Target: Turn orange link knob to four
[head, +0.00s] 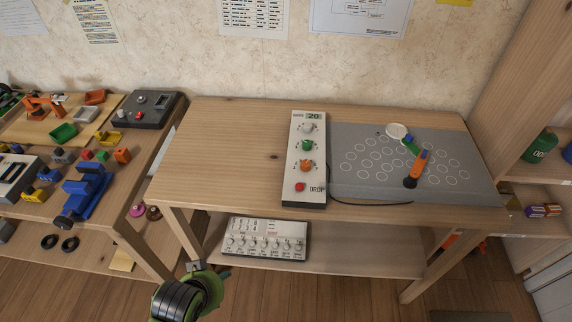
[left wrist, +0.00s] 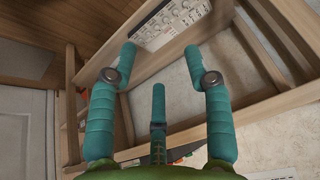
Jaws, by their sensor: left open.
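The orange knob (head: 306,165) sits on the upright-long white control panel (head: 318,187) on the table, below a green knob (head: 307,145) and a white knob (head: 308,128). The number at the orange knob's pointer is too small to read. My left gripper (head: 194,268) is low in front of the table, well away from the knob. In the left wrist view its teal fingers (left wrist: 160,52) are spread and empty. My right gripper is not in view.
A second knob panel (head: 264,240) rests on the lower shelf. The tabletop left of the panel is clear.

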